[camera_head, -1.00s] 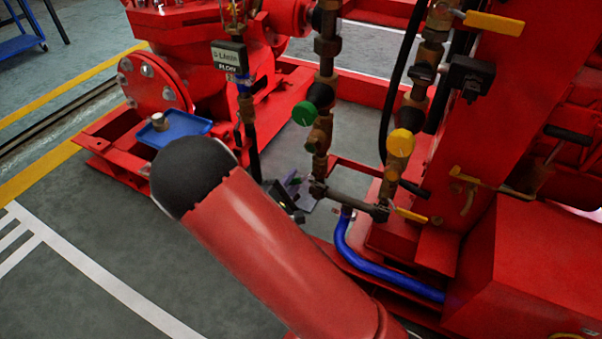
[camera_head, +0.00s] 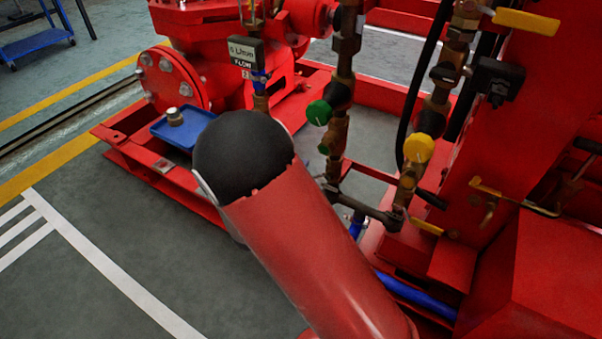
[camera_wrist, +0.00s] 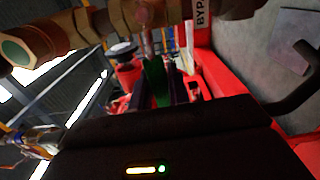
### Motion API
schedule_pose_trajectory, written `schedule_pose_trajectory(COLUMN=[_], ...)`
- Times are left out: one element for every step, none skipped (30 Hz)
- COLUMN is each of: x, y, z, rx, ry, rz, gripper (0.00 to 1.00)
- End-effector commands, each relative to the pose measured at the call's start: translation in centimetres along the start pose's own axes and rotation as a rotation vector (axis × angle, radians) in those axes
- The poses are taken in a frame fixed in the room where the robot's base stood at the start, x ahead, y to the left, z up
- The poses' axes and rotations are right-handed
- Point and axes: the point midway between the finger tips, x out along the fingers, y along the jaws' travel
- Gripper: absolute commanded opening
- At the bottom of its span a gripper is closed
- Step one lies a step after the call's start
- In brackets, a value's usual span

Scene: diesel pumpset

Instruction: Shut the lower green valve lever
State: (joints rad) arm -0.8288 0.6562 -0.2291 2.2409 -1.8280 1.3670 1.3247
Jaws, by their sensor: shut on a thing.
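In the wrist view the green lever (camera_wrist: 157,82) stands upright in the middle, just beyond the dark gripper body. My gripper (camera_wrist: 170,88) is shut on it; the fingertips are dark and hard to make out. A brass pipe with a "BYP" label (camera_wrist: 201,12) crosses the top of that view. In the head view my red arm with its black joint hides my gripper and most of the lever. A small green spot (camera_head: 323,149) shows on the brass pipe, below a round green cap (camera_head: 319,112).
A yellow cap (camera_head: 419,148) and yellow levers (camera_head: 525,21) sit on the brass pipe to the right. A blue hose (camera_head: 415,294) runs low along the red frame. A blue tray (camera_head: 183,128) lies left of my arm.

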Motion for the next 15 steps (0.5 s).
schedule_pose_trajectory(x=[-0.01, -0.01, -0.01, -0.01, -0.01, -0.01, -0.01, -0.01, -0.01, -0.01, -0.01, -0.01, -0.01, -0.01, -0.01], y=[0.05, 0.05, 0.05, 0.05, 0.05, 0.05, 0.05, 0.04, 0.04, 0.04, 0.04, 0.03, 0.03, 0.03, 0.03], z=[0.01, 0.01, 0.01, 0.01, 0.02, 0.02, 0.02, 0.02, 0.02, 0.03, 0.03, 0.03, 0.03, 0.03, 0.03], rx=[0.003, 0.004, 0.004, 0.004, 0.004, 0.003, 0.003, 0.003, 0.003, 0.002, 0.002, 0.002, 0.002, 0.002, 0.002], ry=[0.0, 0.0, 0.0, 0.0, 0.0, 0.0, 0.0, 0.0, 0.0, 0.0, -0.001, 0.0, 0.0, 0.0, 0.0], rz=[0.001, 0.001, 0.0, 0.0, 0.0, 0.0, 0.0, 0.0, 0.0, 0.0, 0.0, 0.0, 0.0, 0.0, 0.0], gripper=[0.0, 0.0, 0.0, 0.0, 0.0, 0.0, 0.0, 0.0, 0.0, 0.0, 0.0, 0.23, 0.27, 0.31, 0.36])
